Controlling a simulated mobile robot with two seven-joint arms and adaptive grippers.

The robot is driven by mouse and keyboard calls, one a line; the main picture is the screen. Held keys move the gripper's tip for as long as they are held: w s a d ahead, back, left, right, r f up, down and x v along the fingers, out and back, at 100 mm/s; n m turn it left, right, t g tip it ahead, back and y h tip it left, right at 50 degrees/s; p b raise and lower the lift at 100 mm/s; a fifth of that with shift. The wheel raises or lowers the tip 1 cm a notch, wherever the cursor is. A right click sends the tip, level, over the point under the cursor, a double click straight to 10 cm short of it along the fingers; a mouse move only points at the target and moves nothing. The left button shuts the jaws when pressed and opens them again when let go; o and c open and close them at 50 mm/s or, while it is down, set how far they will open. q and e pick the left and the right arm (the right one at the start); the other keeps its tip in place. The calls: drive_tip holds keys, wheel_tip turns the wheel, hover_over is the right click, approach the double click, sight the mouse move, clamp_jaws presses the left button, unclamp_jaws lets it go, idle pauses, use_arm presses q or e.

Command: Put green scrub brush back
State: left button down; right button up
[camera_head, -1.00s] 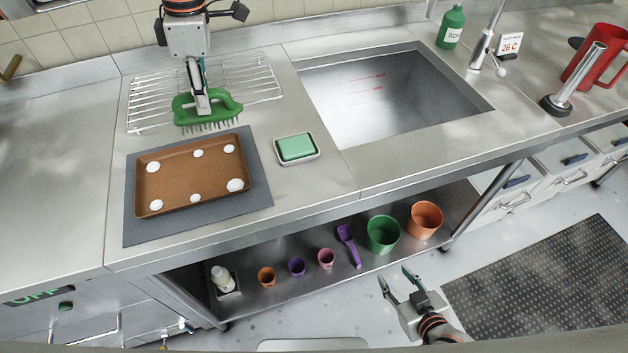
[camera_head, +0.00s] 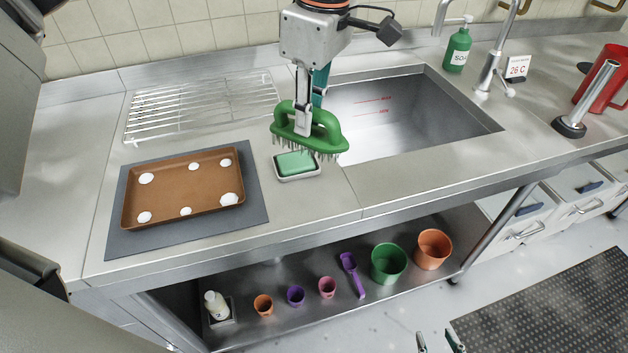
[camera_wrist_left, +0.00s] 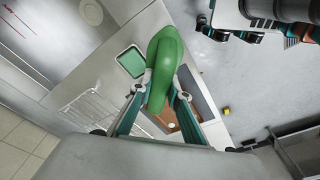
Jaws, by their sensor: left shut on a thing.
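The green scrub brush (camera_head: 330,139) has a looped handle and bristles pointing down. My left gripper (camera_head: 302,128) is shut on its handle and holds it in the air. In the head view the brush overlaps the back of a small white tray (camera_head: 313,175) with a green block (camera_head: 294,162), and the sink's left edge. In the left wrist view the brush (camera_wrist_left: 165,55) lies between the two fingers (camera_wrist_left: 150,85). My right gripper (camera_head: 438,343) is at the bottom edge, its two fingertips apart, mostly out of frame.
A wire rack (camera_head: 150,118) stands empty at the back left. A brown baking tray (camera_head: 185,190) with white dots lies on a grey mat (camera_head: 258,205). The sink (camera_head: 400,110) is to the right. Several pots, a purple scoop (camera_head: 352,272) and a bottle (camera_head: 216,305) stand on the lower shelf.

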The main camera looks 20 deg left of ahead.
sight(329, 139)
use_arm(q)
drive_tip(key=shift+f, duration=7.05)
use_arm(e)
drive_tip(key=shift+s+d+f, duration=0.15)
drive_tip(key=shift+f, duration=0.35)
use_arm(q)
drive_tip(key=shift+f, duration=0.1)
drive_tip(key=c, duration=1.9)
unclamp_jaws()
use_arm(e)
drive_tip(key=shift+f, duration=0.1)
use_arm(q)
drive_tip(key=shift+d+r, duration=0.1)
drive_tip(key=shift+r, duration=0.2)
drive_tip(key=r, duration=0.4)
drive_tip(key=d+r, duration=0.1)
drive_tip(key=r, duration=0.6)
drive_tip(key=shift+s+d+r, duration=0.1)
drive_tip(key=shift+d+r, duration=0.05)
drive_tip(key=shift+r, duration=0.15)
drive_tip(key=shift+s+f, duration=0.1)
